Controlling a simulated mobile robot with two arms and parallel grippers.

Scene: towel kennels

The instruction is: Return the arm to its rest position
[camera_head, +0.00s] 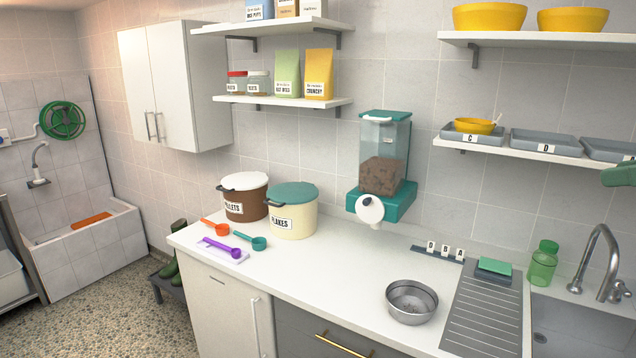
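A dark green piece of my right gripper (620,175) shows at the right edge of the head view, in front of the wall just below the tray shelf. Most of it is cut off by the picture edge, and its fingers cannot be made out, so I cannot tell whether it is open or shut. I see nothing held in the part that shows. My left arm and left gripper are not in view.
The white counter (340,262) holds two lidded tubs, several scoops, a metal bowl (411,303) and letter tags. A food dispenser (382,170) hangs on the wall. The shelf (505,146) with grey trays is close to my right gripper. The tap (598,255) and green bottle stand below it.

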